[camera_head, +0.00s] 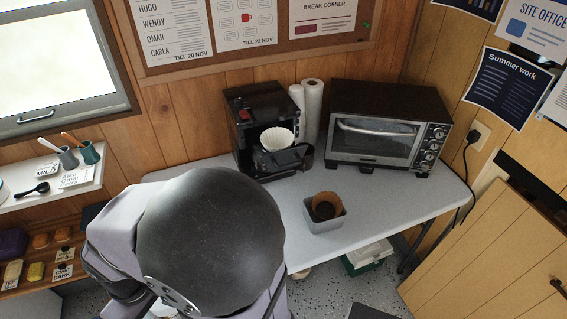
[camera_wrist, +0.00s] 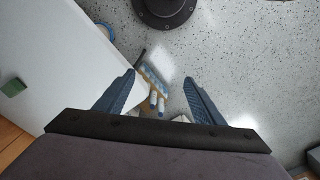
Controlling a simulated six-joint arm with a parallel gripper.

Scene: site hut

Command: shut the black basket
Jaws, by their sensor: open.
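The black coffee maker (camera_head: 246,101) stands on the grey table against the wood wall. A white paper filter (camera_head: 277,138) sits at its front, in what looks like the black basket, standing out from the body. The basket's wall is mostly hard to make out against the black machine. A dark handle-like part (camera_head: 305,155) juts out at its right. My gripper (camera_wrist: 158,93) shows only in the wrist view, open and empty, pointing toward the speckled floor. The coffee maker is not in that view. In the head view my arm hides the gripper.
A toaster oven (camera_head: 385,130) stands right of the coffee maker, with white paper rolls (camera_head: 312,105) between them. A grey tub (camera_head: 325,222) holding a brown filter is at the table's front. A shelf with cups (camera_head: 68,157) is at left. The tabletop right of the tub is clear.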

